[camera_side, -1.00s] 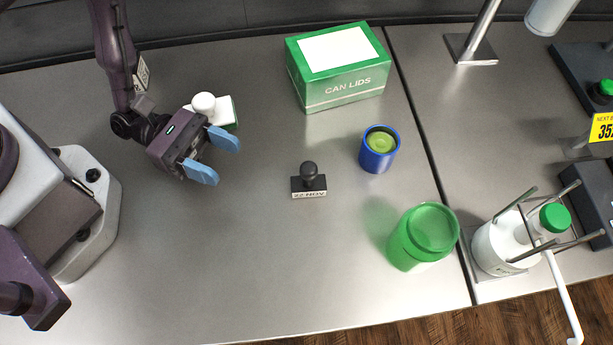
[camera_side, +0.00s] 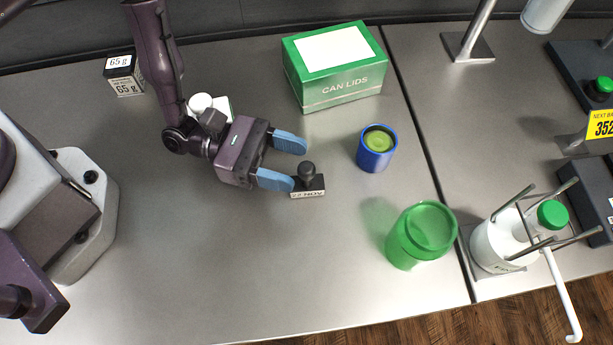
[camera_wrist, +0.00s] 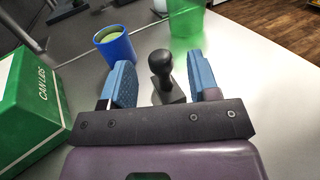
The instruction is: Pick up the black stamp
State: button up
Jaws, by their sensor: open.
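The black stamp (camera_side: 307,178) stands upright on the metal table, with a round knob on top and a white label on its front edge. My gripper (camera_side: 290,163) is open, its blue fingertips close to the stamp's left side in the side view. In the wrist view, the stamp (camera_wrist: 163,75) shows between and ahead of the two blue fingers of my gripper (camera_wrist: 160,82). No finger is seen closed on it.
A green CAN LIDS box (camera_side: 335,72) stands behind, a blue cup (camera_side: 376,152) to the right, and a green translucent jar (camera_side: 421,238) at front right. The front table is clear.

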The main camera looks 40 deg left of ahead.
jog(key=shift+x, duration=1.15)
jog(key=c, duration=0.9)
jog(key=shift+c, duration=0.2)
